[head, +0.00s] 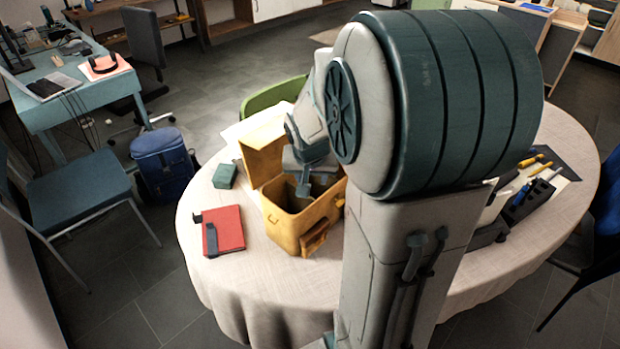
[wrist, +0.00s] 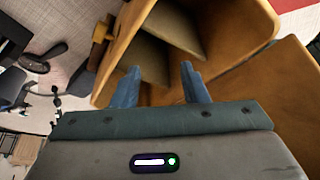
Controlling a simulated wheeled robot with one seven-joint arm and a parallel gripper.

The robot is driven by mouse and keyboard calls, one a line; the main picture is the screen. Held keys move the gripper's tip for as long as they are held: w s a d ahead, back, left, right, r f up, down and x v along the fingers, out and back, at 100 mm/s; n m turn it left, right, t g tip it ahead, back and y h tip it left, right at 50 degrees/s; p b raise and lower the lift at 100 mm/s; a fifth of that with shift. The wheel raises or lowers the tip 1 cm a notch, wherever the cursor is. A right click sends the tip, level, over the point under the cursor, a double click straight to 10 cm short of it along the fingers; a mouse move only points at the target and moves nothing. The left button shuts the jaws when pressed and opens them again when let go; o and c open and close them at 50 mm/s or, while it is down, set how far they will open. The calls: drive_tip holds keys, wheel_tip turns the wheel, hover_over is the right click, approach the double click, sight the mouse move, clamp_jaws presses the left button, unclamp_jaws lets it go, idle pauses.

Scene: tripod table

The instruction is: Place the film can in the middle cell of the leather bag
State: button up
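The tan leather bag (head: 287,235) stands on the round table with its lid open toward the back left. In the wrist view the bag (wrist: 240,30) fills the upper right, and brownish divider panels (wrist: 150,58) split its inside into cells. My gripper (head: 304,188) points down into the bag's opening. In the wrist view my gripper (wrist: 160,70) has its two blue fingers apart, with nothing seen between them, over the divided inside. I cannot tell exactly which cell they are over. I do not make out the film can in either view; the bag's depths are dark and partly hidden.
The table (head: 205,285) has a pale cloth. A red notebook (head: 229,231) with a dark strap and a small green box (head: 225,176) lie left of the bag. A dark holder (head: 528,200) and tools lie at the right. My arm hides much of the table's middle.

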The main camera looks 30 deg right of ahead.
drive_tip(key=shift+s+d+r, duration=0.15)
drive_tip(key=shift+s+r, duration=0.55)
drive_tip(key=shift+r, duration=0.2)
drive_tip(key=shift+w+r, duration=0.2)
drive_tip(key=shift+r, duration=0.1)
drive_tip(key=s+a+r+n+g+y, duration=0.1)
drive_tip(key=s+a+n, duration=0.4)
drive_tip(key=s+a, duration=0.6)
drive_tip(key=s+r+y, duration=0.1)
drive_tip(key=s+r, duration=0.1)
drive_tip(key=s, duration=0.1)
drive_tip(key=shift+s+a+n, duration=0.3)
drive_tip(key=shift+a+n, duration=0.05)
drive_tip(key=shift+n, duration=0.05)
drive_tip(key=shift+r, duration=0.1)
